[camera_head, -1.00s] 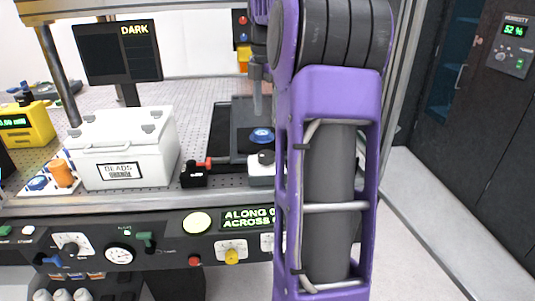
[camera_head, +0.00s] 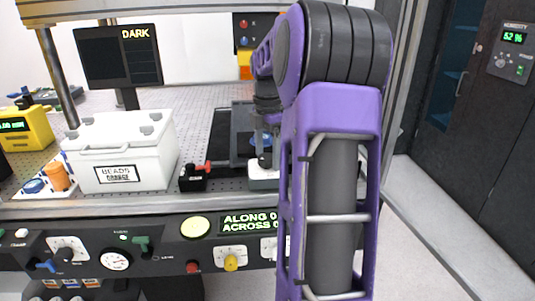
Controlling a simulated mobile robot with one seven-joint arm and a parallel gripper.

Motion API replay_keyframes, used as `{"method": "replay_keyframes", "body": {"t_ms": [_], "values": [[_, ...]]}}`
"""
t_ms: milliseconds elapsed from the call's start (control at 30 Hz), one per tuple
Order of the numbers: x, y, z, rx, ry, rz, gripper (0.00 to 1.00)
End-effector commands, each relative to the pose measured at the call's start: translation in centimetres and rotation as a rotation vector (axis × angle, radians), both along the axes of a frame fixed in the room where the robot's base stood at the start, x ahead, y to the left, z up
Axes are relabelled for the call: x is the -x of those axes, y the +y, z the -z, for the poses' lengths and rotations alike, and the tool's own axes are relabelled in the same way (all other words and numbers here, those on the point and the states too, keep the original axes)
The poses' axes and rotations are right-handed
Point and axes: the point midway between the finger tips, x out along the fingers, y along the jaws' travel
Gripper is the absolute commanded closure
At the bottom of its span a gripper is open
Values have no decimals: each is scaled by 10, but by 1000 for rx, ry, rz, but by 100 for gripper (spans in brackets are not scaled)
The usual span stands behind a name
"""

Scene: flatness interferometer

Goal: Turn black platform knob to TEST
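A black round knob (camera_head: 264,160) stands on a small white block (camera_head: 262,181) on the perforated table, left of my arm. Another black knob (camera_head: 66,254) sits on a white plate on the front panel at left. I cannot read TEST beside either, so I cannot tell which is the platform knob. My gripper (camera_head: 266,148) points down just above the white block's knob, its fingers apart and empty. Whether they touch the knob is too small to tell. My purple arm hides the area to the right of the block.
A red-and-black device (camera_head: 194,177) is close left of the block. A white box (camera_head: 122,150) stands further left. The dark stage (camera_head: 226,146) is behind. A yellow knob (camera_head: 231,263) and a red button (camera_head: 193,267) are on the front panel. A monitor (camera_head: 119,54) reads DARK.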

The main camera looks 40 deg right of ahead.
Motion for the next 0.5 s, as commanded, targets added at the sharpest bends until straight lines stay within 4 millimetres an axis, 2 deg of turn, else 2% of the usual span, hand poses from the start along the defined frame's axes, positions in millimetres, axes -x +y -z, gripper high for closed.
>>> {"method": "replay_keyframes", "body": {"t_ms": [33, 67, 433, 500], "values": [[0, 0, 0, 0, 0, 0, 22], [0, 0, 0, 0, 0, 0, 27], [0, 0, 0, 0, 0, 0, 94], [0, 0, 0, 0, 0, 1, 96]]}}
